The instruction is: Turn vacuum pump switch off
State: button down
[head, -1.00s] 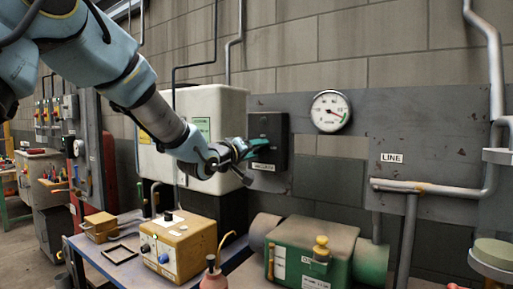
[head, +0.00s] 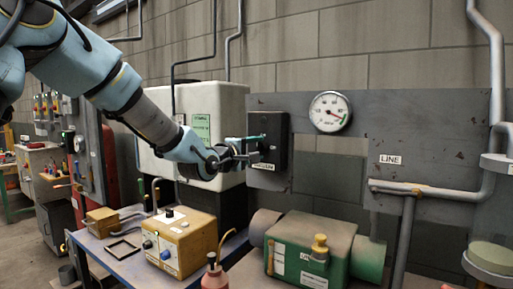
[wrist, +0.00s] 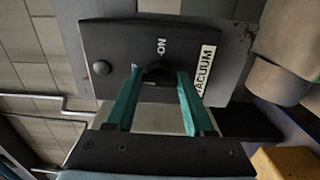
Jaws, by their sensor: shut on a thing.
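The vacuum switch box (head: 275,138) is dark and mounted on a grey wall panel, with a label below it. In the wrist view the same box (wrist: 150,40) shows the word ON, a VACUUM label (wrist: 203,70) and a small round button (wrist: 101,68). The dark switch knob (wrist: 158,69) sits between my teal fingertips. My gripper (head: 252,144) is at the front of the box; in the wrist view my gripper (wrist: 157,80) is shut on the knob. The fingers hide part of the knob, so its exact angle cannot be told.
A round gauge (head: 330,112) and a LINE label (head: 390,160) are right of the box. Below are a green pump (head: 308,245) and a yellow unit (head: 178,240) on a blue bench. A white tank (head: 225,105) stands behind my wrist. Pipes run at right.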

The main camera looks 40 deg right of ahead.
jog(key=shift+n, duration=0.3)
jog(key=shift+c, duration=1.4)
grip_release()
jog(key=shift+a, duration=0.1)
jog(key=b+v, duration=0.2)
jog(key=v, duration=0.8)
jog(key=shift+a+b, duration=0.3)
jog(key=shift+b, duration=0.1)
